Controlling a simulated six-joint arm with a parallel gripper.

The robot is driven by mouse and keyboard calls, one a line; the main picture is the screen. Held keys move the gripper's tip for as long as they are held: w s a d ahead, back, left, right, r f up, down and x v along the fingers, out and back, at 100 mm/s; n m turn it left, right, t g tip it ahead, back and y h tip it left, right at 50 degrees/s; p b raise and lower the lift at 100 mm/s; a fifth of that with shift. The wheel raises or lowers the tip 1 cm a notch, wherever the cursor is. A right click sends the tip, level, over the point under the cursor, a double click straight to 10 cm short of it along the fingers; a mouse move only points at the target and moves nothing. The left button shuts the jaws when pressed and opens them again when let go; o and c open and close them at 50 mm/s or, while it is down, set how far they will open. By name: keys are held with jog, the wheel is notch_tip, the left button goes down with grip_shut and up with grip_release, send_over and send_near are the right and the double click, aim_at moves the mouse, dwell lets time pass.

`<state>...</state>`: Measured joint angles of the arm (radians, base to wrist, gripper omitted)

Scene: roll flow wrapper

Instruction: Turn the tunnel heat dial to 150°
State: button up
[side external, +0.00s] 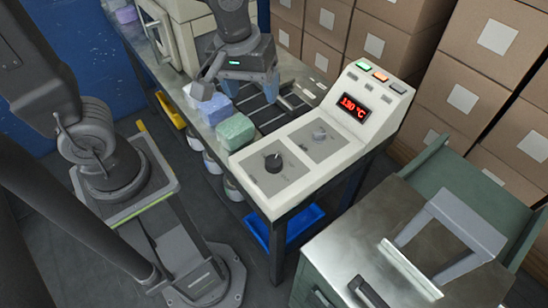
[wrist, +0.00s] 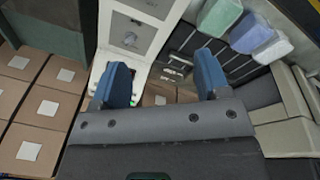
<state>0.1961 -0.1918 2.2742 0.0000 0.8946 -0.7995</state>
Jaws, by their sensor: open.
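A red display (side external: 353,106) seems to read 130 °C. My gripper (side external: 238,92) is open and empty, above the conveyor behind the panel, apart from both dials. Its two blue fingers (wrist: 162,62) are spread in the wrist view.
Green, orange and grey buttons (side external: 380,76) top the display housing. Coloured blocks, including a green one (side external: 235,131), sit along the conveyor's left edge. Stacked cartons (side external: 462,98) stand behind. A metal-topped cabinet (side external: 350,255) stands at front right. Space above the dials is clear.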

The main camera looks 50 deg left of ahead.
aim_at(274, 160)
jog(key=d+f+n, duration=0.1)
jog(key=f, duration=0.5)
jog(key=w+d+f+n+g, duration=0.1)
jog(key=f, duration=0.5)
jog(key=w+d+f+n, duration=0.1)
jog(key=f, duration=0.6)
jog(key=shift+w+d+g, duration=0.1)
jog(key=shift+d+g, duration=0.2)
jog(key=shift+g, duration=0.1)
jog(key=shift+c, duration=0.5)
jog(key=c, duration=0.8)
